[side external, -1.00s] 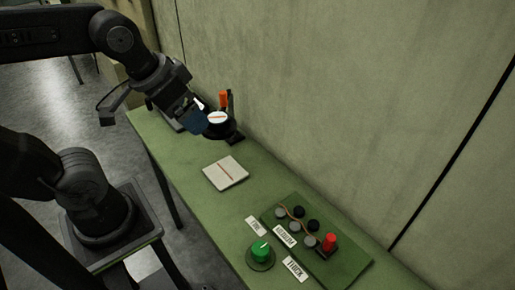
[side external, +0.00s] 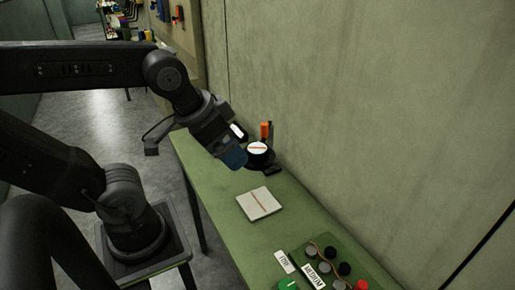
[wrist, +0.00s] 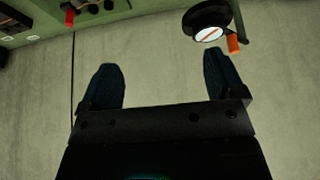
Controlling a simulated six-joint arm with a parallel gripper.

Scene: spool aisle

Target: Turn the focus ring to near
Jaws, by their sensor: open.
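The focus ring (side external: 257,158) is a black round piece with a white top face (side external: 257,148) crossed by a reddish line. It stands on the far part of the green bench by the wall. It also shows at the upper right of the wrist view (wrist: 188,20). My gripper (side external: 236,160) is just left of the ring in the side view. Whether it touches the ring cannot be told there. In the wrist view my gripper (wrist: 163,75) has two dark blue fingers wide apart with nothing between them. The ring lies beyond the right finger, outside the gap.
An orange upright piece (side external: 265,130) stands behind the ring. A white square pad (side external: 260,204) lies on the green bench (side external: 222,180). Labels, including MEDIUM (side external: 313,277), a green knob (side external: 289,285) and several round buttons are nearer. The wall (side external: 370,110) rises close behind.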

